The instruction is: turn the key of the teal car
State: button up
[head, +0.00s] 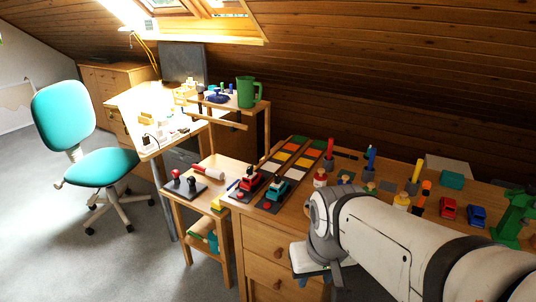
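The teal car (276,190) stands on a dark track board at the left end of the wooden desk, to the right of a similar red car (250,183). A small red round part shows at its near end. I cannot make out which part is its key at this size. My gripper (318,278) hangs at the end of my arm in front of the desk drawers, right of and nearer than the teal car, apart from it. Its fingers are too small and partly hidden to tell whether they are open or shut.
Coloured tiles (292,157) line the track boards behind the cars. Bottles, pen holders, small cars (448,209) and a green machine (516,214) crowd the desk's right side. A low side table (213,187) adjoins on the left. A teal chair (90,150) stands farther left, with open floor around it.

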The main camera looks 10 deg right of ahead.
aim_at(277, 179)
jog(key=i, duration=1)
jog(key=z, duration=0.05)
